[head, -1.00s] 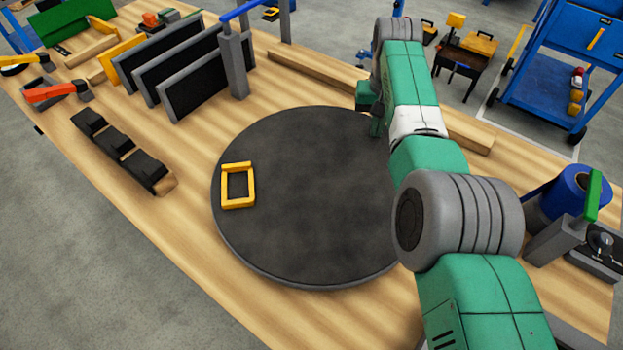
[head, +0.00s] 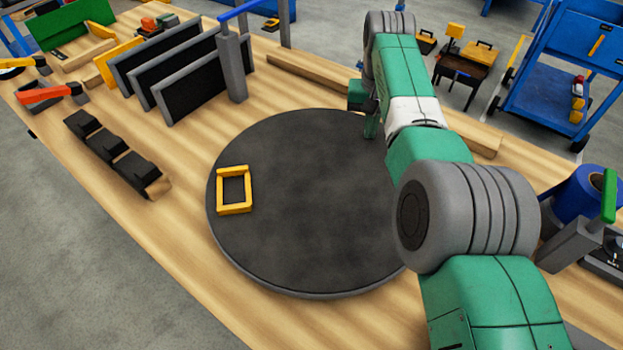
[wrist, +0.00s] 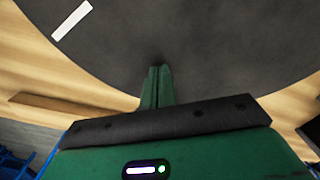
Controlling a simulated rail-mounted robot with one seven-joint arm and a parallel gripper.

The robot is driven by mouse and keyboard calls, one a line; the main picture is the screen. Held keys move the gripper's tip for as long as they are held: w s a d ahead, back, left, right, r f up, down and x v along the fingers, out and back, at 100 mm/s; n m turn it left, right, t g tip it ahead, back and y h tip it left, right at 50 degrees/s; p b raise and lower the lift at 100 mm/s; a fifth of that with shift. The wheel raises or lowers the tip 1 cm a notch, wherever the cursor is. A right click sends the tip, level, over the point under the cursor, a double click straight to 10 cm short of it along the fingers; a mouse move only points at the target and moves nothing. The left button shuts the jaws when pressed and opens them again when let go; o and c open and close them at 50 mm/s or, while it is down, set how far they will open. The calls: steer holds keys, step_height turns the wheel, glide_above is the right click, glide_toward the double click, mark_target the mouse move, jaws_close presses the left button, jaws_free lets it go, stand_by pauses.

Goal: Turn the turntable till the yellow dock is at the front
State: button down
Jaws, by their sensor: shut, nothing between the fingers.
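The turntable (head: 310,240) is a large dark disc lying flat on the wooden bench. The yellow dock (head: 234,211) is a square yellow frame near the disc's left edge in the head view. My gripper's green fingertips (wrist: 158,70) are together and empty, over or at the disc's rim in the wrist view. I cannot tell whether they touch it. In the head view my gripper (head: 370,124) is partly hidden at the disc's far right edge, behind my arm. A white strip (wrist: 72,20) lies on the disc in the wrist view. My arm hides the disc's right side in the head view.
Dark upright panels (head: 190,82) and a grey post (head: 233,70) stand behind the disc. A black stepped holder (head: 112,150) is at left. A wooden rail (head: 315,75) runs along the far edge. A blue roll (head: 580,195) stands at right.

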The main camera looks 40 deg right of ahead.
mark_target(348, 139)
steer(key=shift+w+a+p, duration=0.3)
steer(key=shift+a+p, duration=0.05)
steer(key=shift+p, duration=0.25)
steer(key=shift+w+a+f, duration=0.1)
steer(key=shift+w+a, duration=0.2)
steer(key=shift+a, duration=0.05)
steer(key=shift+a+r+p, duration=0.1)
steer(key=shift+r+p, duration=0.1)
steer(key=shift+p, duration=0.75)
steer(key=a+p, duration=0.1)
steer(key=p, duration=0.2)
steer(key=shift+w, duration=0.4)
steer(key=shift+w+a+f, duration=0.15)
steer(key=shift+w+a, duration=0.3)
steer(key=shift+a, duration=0.15)
steer(key=shift+w+a+r+p, duration=0.15)
steer(key=shift+a+r+p, duration=0.05)
steer(key=shift+p, duration=0.8)
